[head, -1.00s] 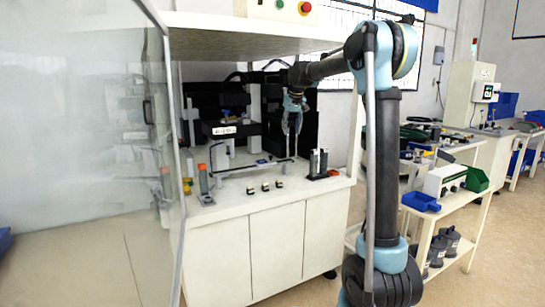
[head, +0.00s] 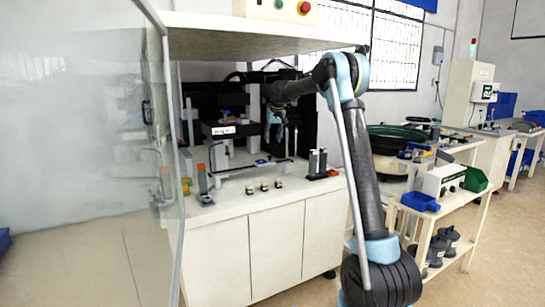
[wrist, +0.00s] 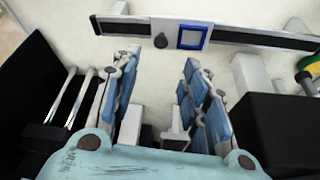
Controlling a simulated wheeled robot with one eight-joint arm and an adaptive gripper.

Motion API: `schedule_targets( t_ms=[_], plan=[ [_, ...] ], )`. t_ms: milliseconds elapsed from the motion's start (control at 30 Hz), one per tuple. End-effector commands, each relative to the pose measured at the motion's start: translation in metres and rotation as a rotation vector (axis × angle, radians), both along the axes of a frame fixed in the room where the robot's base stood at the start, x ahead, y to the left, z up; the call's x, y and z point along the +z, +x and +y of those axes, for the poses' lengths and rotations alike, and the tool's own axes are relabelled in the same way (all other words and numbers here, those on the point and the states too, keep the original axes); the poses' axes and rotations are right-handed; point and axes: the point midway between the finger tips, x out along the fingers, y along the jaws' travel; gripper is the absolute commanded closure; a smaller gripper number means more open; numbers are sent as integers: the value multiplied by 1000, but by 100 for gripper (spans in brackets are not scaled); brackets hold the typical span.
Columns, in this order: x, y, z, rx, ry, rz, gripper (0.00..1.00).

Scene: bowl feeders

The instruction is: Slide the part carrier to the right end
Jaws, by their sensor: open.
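The part carrier appears to be the blue-framed square block (wrist: 193,37) on a pale rail with a dark strip (wrist: 250,38), at the top of the wrist view. In the head view a small blue piece (head: 262,162) shows on the low rail inside the machine. My gripper (wrist: 160,95) is open, its blue-padded fingers apart with nothing held between them. The carrier lies beyond the fingertips, apart from them. In the head view my gripper (head: 280,140) is partly lost against the dark machine.
Dark blocks (wrist: 280,130) flank my gripper. A glass panel (head: 90,150) and overhead shelf (head: 250,35) bound the space.

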Motion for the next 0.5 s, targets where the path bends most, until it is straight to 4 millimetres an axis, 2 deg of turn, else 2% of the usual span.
schedule_targets(
  t_ms=[500],
  plan=[
    [-82,31,13,0,0,0,59]
  ],
)
